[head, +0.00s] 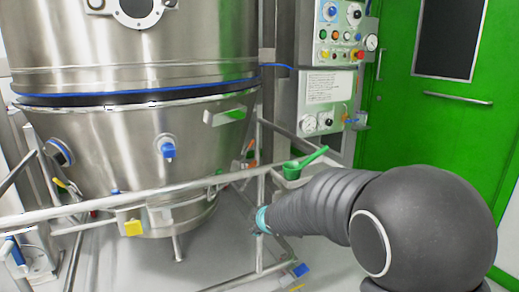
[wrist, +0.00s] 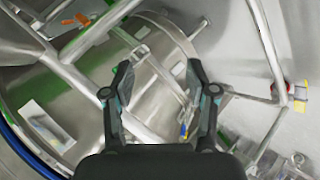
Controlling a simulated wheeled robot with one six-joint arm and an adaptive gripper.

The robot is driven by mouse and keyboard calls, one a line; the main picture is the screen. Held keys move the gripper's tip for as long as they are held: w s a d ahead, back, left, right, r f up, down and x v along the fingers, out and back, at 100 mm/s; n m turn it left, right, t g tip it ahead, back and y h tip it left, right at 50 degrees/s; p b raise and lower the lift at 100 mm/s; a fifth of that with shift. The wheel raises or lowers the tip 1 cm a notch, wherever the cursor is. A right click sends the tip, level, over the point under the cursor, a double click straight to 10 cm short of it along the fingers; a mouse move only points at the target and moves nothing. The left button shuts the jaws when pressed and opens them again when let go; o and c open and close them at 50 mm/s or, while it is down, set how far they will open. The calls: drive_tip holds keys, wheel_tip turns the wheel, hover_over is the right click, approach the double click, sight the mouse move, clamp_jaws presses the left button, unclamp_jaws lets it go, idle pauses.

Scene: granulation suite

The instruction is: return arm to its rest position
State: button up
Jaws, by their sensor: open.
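My arm (head: 330,205) reaches from the right across the lower middle of the head view, toward the steel rails in front of the vessel. My gripper (wrist: 158,78) shows in the wrist view with its two dark fingers spread apart and nothing between them. In the head view its end is mostly hidden beyond the teal band (head: 262,220) at the arm's tip, close to a steel post. From these frames I cannot tell whether it touches the rail.
A large steel vessel (head: 130,140) with a tubular rail frame (head: 190,192) fills the left. A green scoop (head: 305,162) sits just above my arm. A control panel (head: 338,35) and green door (head: 420,125) stand behind. Grey floor (head: 225,245) shows below the rails.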

drive_tip(key=s+d+m+g+h, duration=0.4)
drive_tip(key=s+d+m, duration=0.65)
drive_tip(key=s, duration=0.65)
drive_tip(key=s+d+r+m, duration=0.2)
drive_tip(key=s+d+r, duration=0.1)
drive_tip(key=s, duration=0.7)
drive_tip(key=s+d+r+m, duration=0.3)
drive_tip(key=s, duration=0.7)
drive_tip(key=shift+s+d+y, duration=0.25)
drive_tip(key=shift+s+y, duration=0.05)
drive_tip(key=shift+y, duration=0.1)
